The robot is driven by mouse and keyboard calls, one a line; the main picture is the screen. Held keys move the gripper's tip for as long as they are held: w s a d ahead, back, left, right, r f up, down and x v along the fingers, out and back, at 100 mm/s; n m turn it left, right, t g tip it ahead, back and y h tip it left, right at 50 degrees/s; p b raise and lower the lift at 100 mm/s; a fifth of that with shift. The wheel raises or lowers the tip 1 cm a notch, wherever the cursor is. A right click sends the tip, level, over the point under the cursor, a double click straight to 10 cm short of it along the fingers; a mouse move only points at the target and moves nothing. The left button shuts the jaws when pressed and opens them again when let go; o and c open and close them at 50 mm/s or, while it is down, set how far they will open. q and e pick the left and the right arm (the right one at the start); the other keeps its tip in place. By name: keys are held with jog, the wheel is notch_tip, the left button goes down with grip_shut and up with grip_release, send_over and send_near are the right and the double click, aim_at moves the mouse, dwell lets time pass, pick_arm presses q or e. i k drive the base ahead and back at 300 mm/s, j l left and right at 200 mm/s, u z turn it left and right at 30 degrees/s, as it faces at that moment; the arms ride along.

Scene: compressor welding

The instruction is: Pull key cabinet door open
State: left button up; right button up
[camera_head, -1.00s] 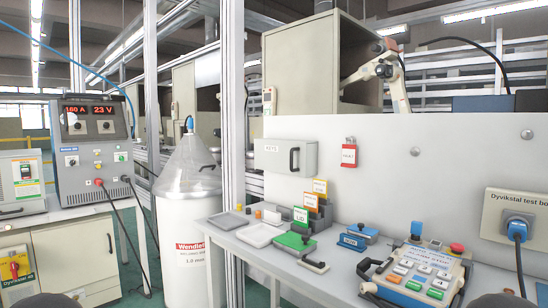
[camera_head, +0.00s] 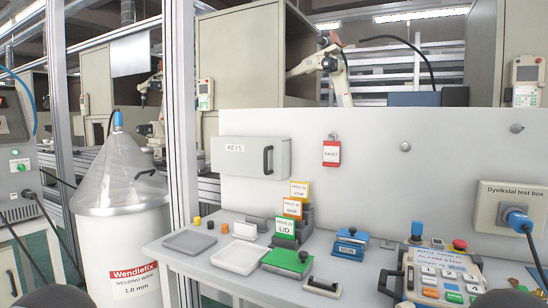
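The key cabinet (camera_head: 228,163) is a small light-grey box marked KEYS on the pale panel behind the bench, left of centre. Its front door looks shut. A dark, upright bar handle (camera_head: 267,160) is at the door's right side. Neither gripper shows.
A bench (camera_head: 185,262) below the cabinet holds trays, coloured card holders (camera_head: 285,227) and a control box (camera_head: 440,275). A red tag (camera_head: 332,152) hangs right of the cabinet. A metal post (camera_head: 181,120) and a wire drum (camera_head: 125,250) stand left.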

aim_at(265, 159)
jog(key=i+j+z, duration=0.2)
jog(key=j, duration=0.25)
jog(key=j+z, duration=0.25)
jog(key=j, duration=0.2)
jog(key=j+z, duration=0.2)
jog(key=j, duration=0.3)
jog(key=i, duration=0.05)
